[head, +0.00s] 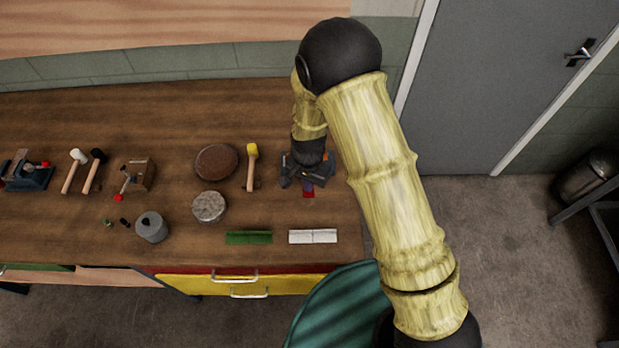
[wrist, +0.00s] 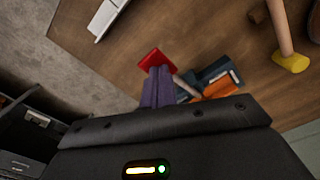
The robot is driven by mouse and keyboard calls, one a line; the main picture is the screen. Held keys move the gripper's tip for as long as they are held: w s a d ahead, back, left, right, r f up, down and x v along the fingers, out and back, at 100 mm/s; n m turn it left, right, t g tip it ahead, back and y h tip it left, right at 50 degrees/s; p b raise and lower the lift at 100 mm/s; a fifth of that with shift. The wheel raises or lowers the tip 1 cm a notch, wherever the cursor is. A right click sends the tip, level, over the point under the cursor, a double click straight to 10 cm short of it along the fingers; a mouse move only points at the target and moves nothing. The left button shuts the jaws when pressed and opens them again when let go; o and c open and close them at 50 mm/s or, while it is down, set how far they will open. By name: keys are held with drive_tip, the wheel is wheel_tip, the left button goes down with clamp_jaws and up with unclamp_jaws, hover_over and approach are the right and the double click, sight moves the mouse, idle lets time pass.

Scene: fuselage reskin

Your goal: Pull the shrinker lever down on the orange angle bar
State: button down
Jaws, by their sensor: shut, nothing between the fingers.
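The shrinker (wrist: 208,73), a dark blue-grey machine, stands at the right end of the wooden bench. The orange angle bar (wrist: 222,89) sits at it, partly hidden by my gripper's body. The lever ends in a red handle (wrist: 157,59), which also shows low at the front of the machine in the head view (head: 308,194). My gripper (wrist: 157,72) has purple fingers that are shut and empty. Their tips overlap the red handle's near edge in the wrist view; I cannot tell whether they touch it. In the head view my arm hides much of the shrinker.
A yellow-headed mallet (head: 252,165), a brown round pad (head: 216,161) and a grey round block (head: 209,206) lie to the left. Green (head: 249,238) and white (head: 312,237) angle pieces lie near the front edge. Another red-knobbed tool (head: 138,176) stands farther left.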

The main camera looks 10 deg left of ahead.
drive_tip(key=shift+r+p, duration=2.1)
drive_tip(key=shift+r, duration=1.05)
drive_tip(key=d+r+n+t+b, duration=0.1)
drive_tip(key=d+r+b, duration=0.55)
drive_tip(key=d, duration=0.75)
drive_tip(key=s+d+r+n+b, duration=0.1)
drive_tip(key=s+d+r, duration=0.1)
drive_tip(key=d, duration=0.4)
drive_tip(key=s+d+r+n+t+b, duration=0.1)
drive_tip(key=s+d+r, duration=0.2)
drive_tip(key=s+d, duration=0.2)
drive_tip(key=shift+d+t, duration=0.3)
drive_tip(key=shift+d, duration=0.15)
